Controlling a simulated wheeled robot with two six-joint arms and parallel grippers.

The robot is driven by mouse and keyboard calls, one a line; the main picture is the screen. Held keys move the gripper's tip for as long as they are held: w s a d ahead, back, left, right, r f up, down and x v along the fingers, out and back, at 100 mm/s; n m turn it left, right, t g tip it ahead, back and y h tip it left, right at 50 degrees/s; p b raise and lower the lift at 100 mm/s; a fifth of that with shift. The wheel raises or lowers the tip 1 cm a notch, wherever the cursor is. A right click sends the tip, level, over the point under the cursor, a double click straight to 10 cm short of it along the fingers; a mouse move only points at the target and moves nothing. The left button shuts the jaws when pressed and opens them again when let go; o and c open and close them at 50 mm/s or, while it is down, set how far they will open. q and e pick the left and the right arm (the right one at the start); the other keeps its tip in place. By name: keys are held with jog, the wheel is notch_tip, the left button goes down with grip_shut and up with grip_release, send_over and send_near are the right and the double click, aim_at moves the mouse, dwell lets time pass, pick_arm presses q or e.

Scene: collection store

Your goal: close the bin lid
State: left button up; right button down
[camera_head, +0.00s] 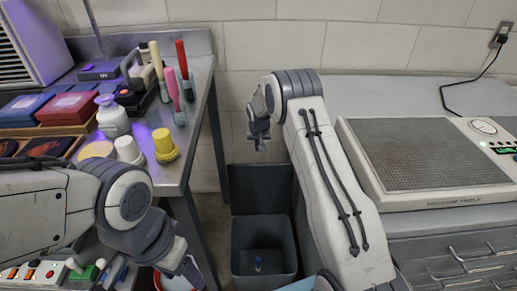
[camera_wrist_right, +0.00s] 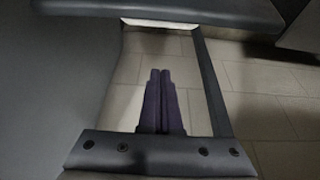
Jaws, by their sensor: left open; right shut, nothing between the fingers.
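The dark grey bin (camera_head: 290,250) stands on the floor between the two benches. Its lid (camera_head: 260,187) is open and stands upright at the bin's back edge, against the wall side.
A metal bench (camera_head: 200,85) with jars, brushes and boxes stands at left. A suction table (camera_head: 425,155) sits on a drawer cabinet (camera_head: 460,262) at right. A red and white round container (camera_head: 180,281) is below my left gripper. Bare tiled floor shows in the right wrist view.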

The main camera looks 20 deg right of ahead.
notch_tip(320, 180, down, 6)
jog(key=s+b, duration=0.1)
jog(key=shift+s+a+f, duration=0.15)
jog(key=shift+s+a, duration=0.15)
jog(key=shift+s, duration=0.05)
dwell(0.6)
